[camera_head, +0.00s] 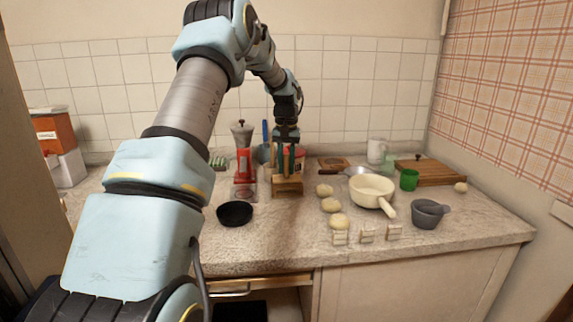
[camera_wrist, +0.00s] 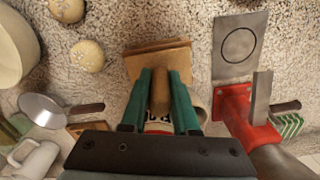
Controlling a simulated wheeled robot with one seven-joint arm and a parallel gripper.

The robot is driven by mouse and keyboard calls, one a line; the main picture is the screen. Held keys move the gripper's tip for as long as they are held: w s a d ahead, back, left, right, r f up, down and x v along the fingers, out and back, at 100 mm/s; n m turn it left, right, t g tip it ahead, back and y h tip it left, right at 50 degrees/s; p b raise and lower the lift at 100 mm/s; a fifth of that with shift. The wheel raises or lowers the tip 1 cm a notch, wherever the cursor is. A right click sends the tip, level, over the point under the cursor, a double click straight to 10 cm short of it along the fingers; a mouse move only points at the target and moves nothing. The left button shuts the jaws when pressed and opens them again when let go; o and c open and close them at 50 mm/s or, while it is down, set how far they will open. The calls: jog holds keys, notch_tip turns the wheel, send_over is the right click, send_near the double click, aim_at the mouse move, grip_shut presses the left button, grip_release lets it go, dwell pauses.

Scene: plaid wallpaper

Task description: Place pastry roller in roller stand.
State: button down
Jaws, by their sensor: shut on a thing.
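My gripper (camera_wrist: 160,75) points down with its green fingers shut on a brown wooden piece, which looks like the pastry roller (camera_wrist: 160,96). In the head view, my gripper (camera_head: 287,168) is right over the wooden roller stand (camera_head: 288,188) on the counter. In the wrist view, the stand (camera_wrist: 150,64) shows just beyond the fingertips, with the roller over or against it. I cannot tell whether the roller is seated in the stand or only above it. The fingers hide part of the roller.
A red and grey device (camera_head: 243,165) stands close left of the stand. A black bowl (camera_head: 234,213) is in front of it. Dough balls (camera_head: 331,205), a cream pan (camera_head: 372,190) and a grey pot (camera_head: 427,213) are to the right. A reddish container (camera_wrist: 158,127) is close behind my gripper.

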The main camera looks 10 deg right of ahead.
jog(key=shift+f, duration=0.1)
jog(key=c, duration=0.7)
grip_release()
jog(key=shift+o, duration=0.2)
